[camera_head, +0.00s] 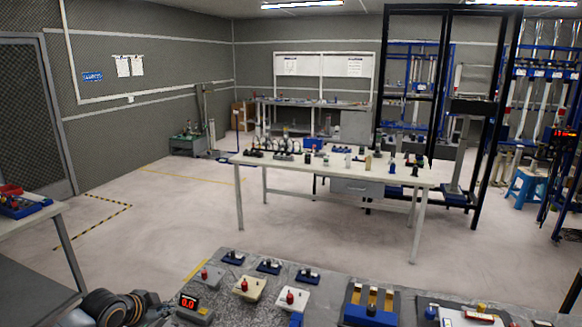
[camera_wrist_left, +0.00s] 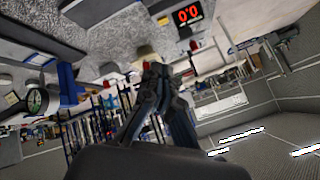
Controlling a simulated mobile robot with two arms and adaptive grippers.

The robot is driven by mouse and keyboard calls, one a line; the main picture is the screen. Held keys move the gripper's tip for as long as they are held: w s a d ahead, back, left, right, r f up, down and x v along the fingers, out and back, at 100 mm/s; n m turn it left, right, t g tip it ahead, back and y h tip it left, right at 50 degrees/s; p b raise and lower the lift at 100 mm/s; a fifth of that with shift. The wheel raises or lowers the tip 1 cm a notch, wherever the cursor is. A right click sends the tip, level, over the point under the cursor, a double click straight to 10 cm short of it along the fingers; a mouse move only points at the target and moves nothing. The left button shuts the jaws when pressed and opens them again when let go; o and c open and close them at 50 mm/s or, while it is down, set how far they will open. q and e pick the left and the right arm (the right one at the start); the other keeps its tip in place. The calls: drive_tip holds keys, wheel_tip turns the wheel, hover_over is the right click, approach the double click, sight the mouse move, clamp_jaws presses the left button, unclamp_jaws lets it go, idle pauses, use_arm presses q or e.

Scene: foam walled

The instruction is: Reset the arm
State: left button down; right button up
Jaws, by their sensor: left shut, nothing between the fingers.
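My left arm comes in at the bottom left of the head view, low beside the near grey worktable (camera_head: 330,286). Its gripper (camera_head: 152,299) is at the table's left edge, close to a display with red digits (camera_head: 190,303). In the left wrist view the gripper (camera_wrist_left: 156,68) has its dark fingers together with nothing between them. That view is turned over, and the red-digit display (camera_wrist_left: 188,15) is near its top. My right arm and gripper are not in view.
The near table carries white boxes with red knobs (camera_head: 249,287), small blue parts (camera_head: 269,266) and a blue block with yellow strips (camera_head: 371,302). A side table (camera_head: 30,222) stands left. A long white table (camera_head: 330,172) is farther back, with open floor (camera_head: 165,215) between.

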use_arm(q)
drive_tip(key=s+d+f+n+g, duration=0.1)
drive_tip(key=s+d+f, duration=0.2)
drive_tip(key=s+d, duration=0.35)
drive_tip(key=s+d+f+g+h, duration=0.1)
drive_tip(key=s+d+f, duration=0.2)
drive_tip(key=s+d, duration=0.4)
drive_tip(key=s+d+f+n+g, duration=0.1)
drive_tip(key=s+d+f, duration=0.35)
drive_tip(key=s, duration=0.35)
drive_tip(key=s+a+r+n+g+y, duration=0.1)
drive_tip(key=s+a+n+y, duration=0.2)
drive_tip(key=s, duration=0.6)
drive_tip(key=s+a+r+n+g, duration=0.1)
drive_tip(key=s+a+n, duration=0.35)
drive_tip(key=s, duration=0.45)
wheel_tip(320, 180, down, 34)
drive_tip(key=s+d+g+b, duration=0.1)
drive_tip(key=s+b, duration=0.1)
drive_tip(key=b, duration=0.5)
drive_tip(key=s+a+f+g+b, duration=0.1)
drive_tip(key=s+f+b, duration=0.4)
drive_tip(key=s+f, duration=1.1)
wheel_tip(320, 180, down, 4)
drive_tip(key=shift+a+r+g, duration=0.1)
drive_tip(key=shift+a+g, duration=0.2)
drive_tip(key=shift+a, duration=0.55)
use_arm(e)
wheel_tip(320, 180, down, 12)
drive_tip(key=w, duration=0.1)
